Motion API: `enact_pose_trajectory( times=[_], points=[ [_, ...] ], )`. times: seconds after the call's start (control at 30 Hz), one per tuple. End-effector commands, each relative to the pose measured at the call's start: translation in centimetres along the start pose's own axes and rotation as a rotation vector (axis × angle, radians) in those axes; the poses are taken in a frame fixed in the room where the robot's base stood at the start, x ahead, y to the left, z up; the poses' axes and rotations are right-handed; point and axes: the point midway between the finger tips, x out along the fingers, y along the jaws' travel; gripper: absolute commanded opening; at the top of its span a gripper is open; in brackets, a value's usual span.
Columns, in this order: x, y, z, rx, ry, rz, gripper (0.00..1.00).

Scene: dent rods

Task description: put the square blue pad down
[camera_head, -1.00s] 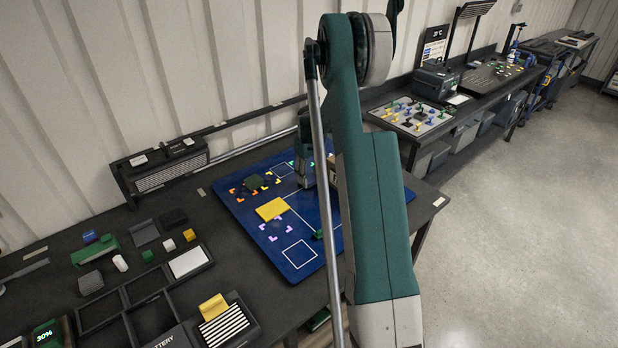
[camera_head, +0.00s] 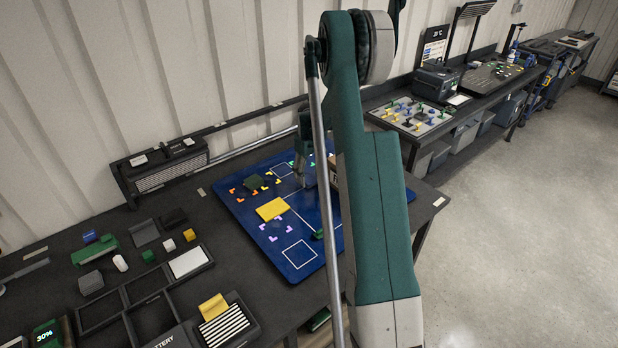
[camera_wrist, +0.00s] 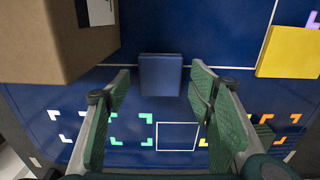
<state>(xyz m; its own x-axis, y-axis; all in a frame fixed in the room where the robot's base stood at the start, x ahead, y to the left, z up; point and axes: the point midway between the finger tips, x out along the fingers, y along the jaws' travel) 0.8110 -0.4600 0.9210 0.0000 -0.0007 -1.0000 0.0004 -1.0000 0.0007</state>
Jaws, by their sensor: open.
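The square blue pad (camera_wrist: 160,74) shows in the wrist view, flat on the dark blue mat (camera_wrist: 130,102), across or beside a thin white line. My gripper (camera_wrist: 160,85) is open, with one green finger on each side of the pad and a gap between each finger and the pad. In the head view my gripper (camera_head: 304,172) is over the back part of the mat, partly behind my own arm, and the pad cannot be made out there.
A brown box (camera_wrist: 60,40) stands close to my left finger in the wrist view. A yellow plate (camera_wrist: 288,52) lies on the mat at the right. A dark green block (camera_head: 254,182) lies farther left.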

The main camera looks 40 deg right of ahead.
Motion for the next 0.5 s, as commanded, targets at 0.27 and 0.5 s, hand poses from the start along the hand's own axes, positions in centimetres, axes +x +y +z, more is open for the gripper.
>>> enact_pose_trajectory(
  times=[0.27,0.5],
  points=[
    [-4.0,0.0,0.1,0.0,0.0,0.0,0.53],
    [-7.8,-0.1,0.1,0.0,0.0,0.0,0.53]
  ],
)
